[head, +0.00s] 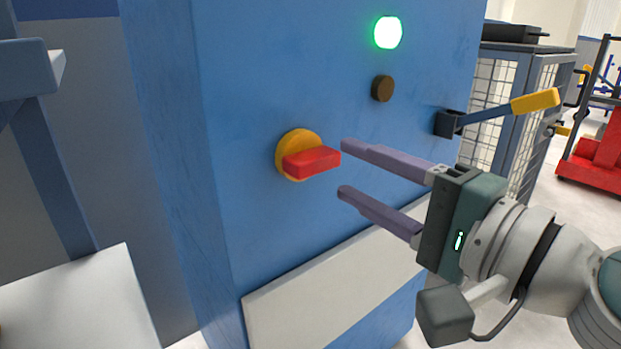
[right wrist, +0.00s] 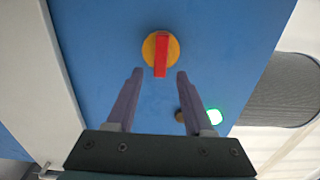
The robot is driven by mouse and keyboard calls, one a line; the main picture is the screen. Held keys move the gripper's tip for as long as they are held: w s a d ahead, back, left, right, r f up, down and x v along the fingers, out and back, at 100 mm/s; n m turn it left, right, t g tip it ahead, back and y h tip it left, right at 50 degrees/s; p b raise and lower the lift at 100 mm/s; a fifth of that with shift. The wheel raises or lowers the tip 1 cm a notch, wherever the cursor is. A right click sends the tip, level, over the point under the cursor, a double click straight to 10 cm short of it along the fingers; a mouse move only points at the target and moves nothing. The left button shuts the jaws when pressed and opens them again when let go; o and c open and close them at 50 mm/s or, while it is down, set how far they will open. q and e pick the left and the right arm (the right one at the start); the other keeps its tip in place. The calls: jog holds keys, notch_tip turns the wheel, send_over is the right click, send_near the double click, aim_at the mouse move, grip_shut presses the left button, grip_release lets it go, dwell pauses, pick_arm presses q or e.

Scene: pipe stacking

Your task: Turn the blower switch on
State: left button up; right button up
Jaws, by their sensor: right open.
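The blower switch is a red handle (head: 312,162) on a round yellow base (head: 290,144), set on the front of a blue cabinet (head: 260,220). In the head view the red handle lies roughly horizontal and points right. My right gripper (head: 343,169) is open in front of the cabinet, with its fingertips just right of the handle. In the right wrist view the red handle (right wrist: 161,54) shows ahead of the two open fingers (right wrist: 157,72), about midway between them. The fingers appear apart from the handle. My left gripper is not in view.
A lit green lamp (head: 388,32) and a dark brown button (head: 382,88) are above right of the switch. A lever with a yellow grip (head: 535,100) sticks out from the cabinet's right side. A pale panel (head: 330,290) is below. A wire cage (head: 515,85) stands behind.

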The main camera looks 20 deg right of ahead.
jog(key=b+v, duration=0.1)
jog(key=v, duration=0.5)
jog(key=shift+r, duration=0.1)
jog(key=s+a+r+n+g+y+p, duration=0.1)
jog(key=s+a+r+n+g+p, duration=0.45)
jog(key=p, duration=0.55)
jog(key=s+a+r+n+g+p, duration=0.25)
jog(key=r+n+p, duration=0.55)
jog(key=p, duration=0.4)
jog(key=s+d+r+n+g+h+p, duration=0.1)
jog(key=s+d+r+g+h+p, duration=0.25)
jog(key=r+p, duration=0.6)
jog(key=s+d+r+n+g+h+p, duration=0.2)
jog(key=s+d+r+h+p, duration=0.4)
jog(key=p, duration=0.6)
notch_tip(320, 180, up, 35)
jog(key=a+y+p, duration=0.1)
jog(key=y+p, duration=0.1)
jog(key=p, duration=3.2)
jog(key=shift+w, duration=0.4)
